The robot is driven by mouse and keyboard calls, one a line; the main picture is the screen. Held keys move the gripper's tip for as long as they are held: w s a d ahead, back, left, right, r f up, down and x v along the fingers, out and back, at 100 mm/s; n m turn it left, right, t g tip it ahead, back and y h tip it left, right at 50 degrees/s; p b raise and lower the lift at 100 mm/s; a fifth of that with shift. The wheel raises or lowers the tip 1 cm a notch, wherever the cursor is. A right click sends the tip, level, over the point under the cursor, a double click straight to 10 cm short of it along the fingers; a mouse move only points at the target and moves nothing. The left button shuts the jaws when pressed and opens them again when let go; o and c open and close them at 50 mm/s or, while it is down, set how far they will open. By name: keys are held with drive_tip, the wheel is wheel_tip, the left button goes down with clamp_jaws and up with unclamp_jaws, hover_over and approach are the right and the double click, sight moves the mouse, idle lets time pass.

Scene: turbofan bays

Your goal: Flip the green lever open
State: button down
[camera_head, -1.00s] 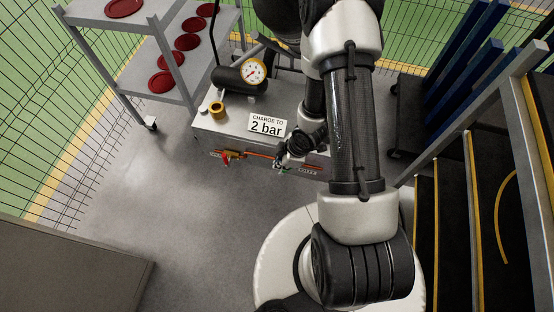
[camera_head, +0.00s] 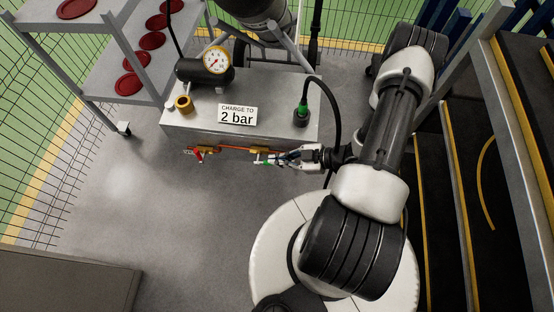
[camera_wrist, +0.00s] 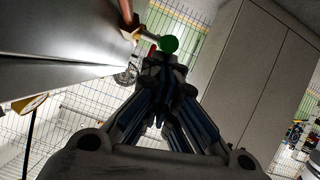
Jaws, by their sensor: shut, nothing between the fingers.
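The green lever (camera_head: 264,161) is on the front face of the grey cart, at the right end of an orange pipe. In the wrist view its round green knob (camera_wrist: 168,44) shows just beyond my fingertips. My gripper (camera_head: 277,160) is shut and empty, reaching in from the right beside the lever. In the wrist view the closed fingertips of my gripper (camera_wrist: 162,62) are close to the knob; I cannot tell whether they touch it. The lever's pivot is partly hidden by my fingers.
A red lever (camera_head: 199,155) hangs at the pipe's left end. The cart top (camera_head: 270,90) holds a gauge (camera_head: 215,59), a "2 bar" sign (camera_head: 237,115) and a green-collared hose fitting (camera_head: 301,114). Shelves stand left and steps (camera_head: 490,190) right. The floor in front is clear.

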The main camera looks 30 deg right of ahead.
drive_tip(key=shift+s+d+f+b, duration=0.2)
drive_tip(key=shift+d+f+b, duration=0.1)
drive_tip(key=shift+f, duration=0.55)
